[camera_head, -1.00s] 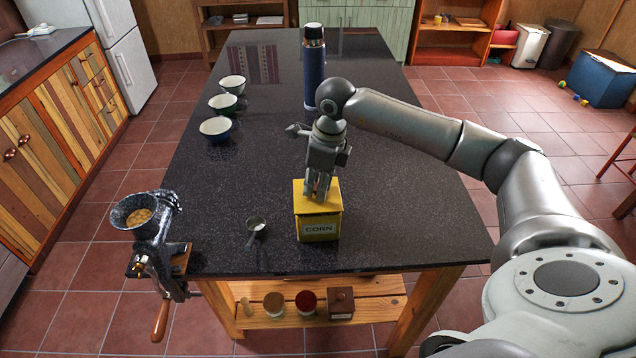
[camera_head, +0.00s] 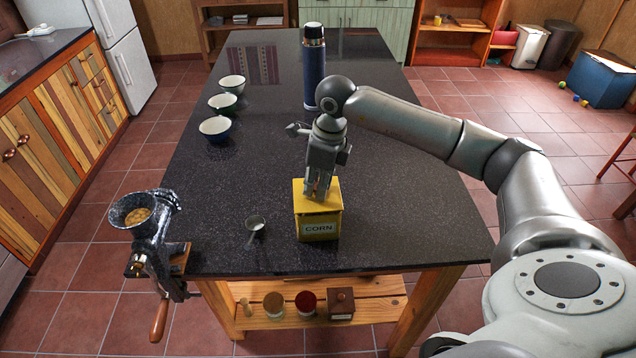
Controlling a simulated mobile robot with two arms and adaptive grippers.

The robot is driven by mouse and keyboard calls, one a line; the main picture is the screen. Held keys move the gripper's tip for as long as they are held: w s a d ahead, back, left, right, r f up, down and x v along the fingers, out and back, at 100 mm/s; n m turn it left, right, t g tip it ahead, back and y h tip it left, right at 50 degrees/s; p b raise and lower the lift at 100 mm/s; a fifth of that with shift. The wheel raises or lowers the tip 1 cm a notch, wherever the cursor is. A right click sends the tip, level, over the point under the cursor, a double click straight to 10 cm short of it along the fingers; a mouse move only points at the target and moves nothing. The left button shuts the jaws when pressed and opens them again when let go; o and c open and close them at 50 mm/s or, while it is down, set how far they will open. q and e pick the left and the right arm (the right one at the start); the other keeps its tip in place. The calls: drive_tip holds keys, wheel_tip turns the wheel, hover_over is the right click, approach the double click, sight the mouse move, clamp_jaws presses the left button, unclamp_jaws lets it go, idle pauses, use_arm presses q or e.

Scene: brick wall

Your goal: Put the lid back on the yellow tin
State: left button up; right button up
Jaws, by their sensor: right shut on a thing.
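The yellow tin (camera_head: 319,228), labelled CORN, stands upright near the front edge of the dark table. Its yellow lid (camera_head: 331,204) sits at the top of the tin; I cannot tell whether it is fully seated. My right gripper (camera_head: 317,194) points down at the lid from above and is shut on it, its fingers at the middle of the lid. The gripper hides part of the lid and whatever it grips there. My left gripper is not in view.
A small metal scoop (camera_head: 255,225) lies left of the tin. A grinder (camera_head: 148,230) is clamped at the table's front left corner. Several bowls (camera_head: 215,129) stand at the left edge, and a blue flask (camera_head: 313,70) stands farther back. The table's right side is clear.

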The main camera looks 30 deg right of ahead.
drive_tip(key=shift+f+b, duration=0.2)
drive_tip(key=shift+b, duration=0.3)
idle(1.2)
idle(0.3)
drive_tip(key=o, duration=1.1)
drive_tip(key=shift+c, duration=0.2)
drive_tip(key=o, duration=0.5)
drive_tip(key=shift+r, duration=0.15)
drive_tip(key=shift+r+p, duration=2.05)
drive_tip(key=shift+r, duration=1.35)
